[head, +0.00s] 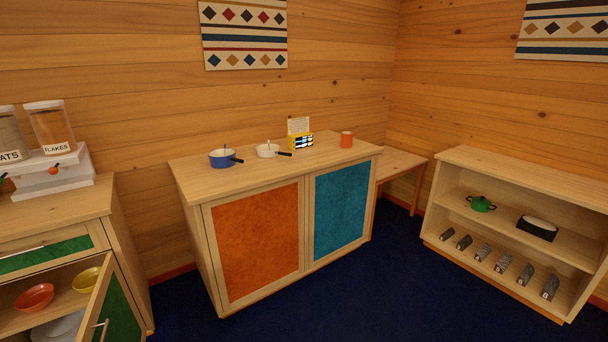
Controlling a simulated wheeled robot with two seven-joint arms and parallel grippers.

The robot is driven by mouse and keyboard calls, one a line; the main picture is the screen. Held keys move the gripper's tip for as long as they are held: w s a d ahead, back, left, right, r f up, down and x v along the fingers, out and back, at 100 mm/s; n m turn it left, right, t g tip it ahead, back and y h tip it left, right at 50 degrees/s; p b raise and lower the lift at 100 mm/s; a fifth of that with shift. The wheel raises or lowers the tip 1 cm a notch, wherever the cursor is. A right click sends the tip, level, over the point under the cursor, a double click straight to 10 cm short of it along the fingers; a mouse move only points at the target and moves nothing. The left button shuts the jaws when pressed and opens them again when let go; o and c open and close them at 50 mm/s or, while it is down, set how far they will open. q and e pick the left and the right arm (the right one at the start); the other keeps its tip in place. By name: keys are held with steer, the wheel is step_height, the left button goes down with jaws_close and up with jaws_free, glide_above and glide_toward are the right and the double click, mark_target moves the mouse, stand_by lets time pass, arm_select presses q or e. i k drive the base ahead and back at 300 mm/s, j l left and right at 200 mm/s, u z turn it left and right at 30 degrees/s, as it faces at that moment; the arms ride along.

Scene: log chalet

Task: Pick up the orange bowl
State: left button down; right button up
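The orange bowl (35,297) sits upright on a shelf inside the open cabinet (68,268) at the lower left of the head view. A yellow bowl (88,280) stands just to its right on the same shelf. The cabinet's green door (113,312) stands open at the right of the bowls. Neither of my grippers shows in the head view.
A white plate (60,328) lies below the bowls. The blue floor (340,300) is clear.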

mark_target(37, 298)
steer(key=u, duration=1.65)
